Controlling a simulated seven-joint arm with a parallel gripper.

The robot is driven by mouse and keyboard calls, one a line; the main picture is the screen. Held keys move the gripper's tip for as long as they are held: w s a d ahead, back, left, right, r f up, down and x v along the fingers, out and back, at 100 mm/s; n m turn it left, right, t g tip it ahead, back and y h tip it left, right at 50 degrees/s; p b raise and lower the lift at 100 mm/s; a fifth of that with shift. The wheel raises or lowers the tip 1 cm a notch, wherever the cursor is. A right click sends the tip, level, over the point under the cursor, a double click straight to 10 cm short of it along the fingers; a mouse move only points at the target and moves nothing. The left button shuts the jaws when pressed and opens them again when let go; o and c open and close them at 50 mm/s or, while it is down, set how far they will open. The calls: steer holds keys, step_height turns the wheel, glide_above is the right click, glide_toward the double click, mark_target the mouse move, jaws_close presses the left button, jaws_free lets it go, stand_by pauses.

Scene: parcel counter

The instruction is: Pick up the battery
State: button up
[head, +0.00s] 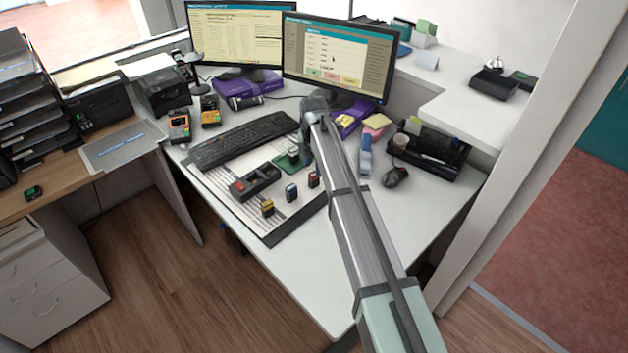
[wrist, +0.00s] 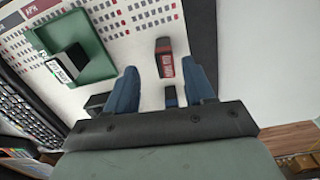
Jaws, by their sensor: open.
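Three small battery-like blocks stand on the desk mat: a red and black one (head: 313,179), a blue one (head: 291,192) and a yellow and black one (head: 267,207). I cannot tell which is the task's battery. In the wrist view the red and black block (wrist: 165,57), with white lettering, lies just beyond and between my fingertips, nearer the right finger. A blue block (wrist: 171,96) shows partly between the fingers. My gripper (wrist: 159,68) is open and empty, above the mat. In the head view its fingers are largely hidden by my arm.
A green tray (wrist: 97,63) with a black and white item lies left of my fingers. A black holder with a red part (head: 255,182) is on the mat (head: 286,222). The keyboard (head: 240,140) is behind; a mouse (head: 395,177) and black organiser (head: 440,163) are right. The desk's front is clear.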

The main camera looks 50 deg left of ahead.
mark_target(314, 173)
steer(key=shift+s+d+f, duration=0.1)
steer(key=shift+d+f, duration=0.05)
steer(key=shift+f, duration=1.4)
steer(key=shift+s+d+f, duration=0.1)
steer(key=shift+d+f, duration=0.05)
steer(key=shift+f, duration=1.4)
steer(key=shift+c, duration=0.2)
jaws_close()
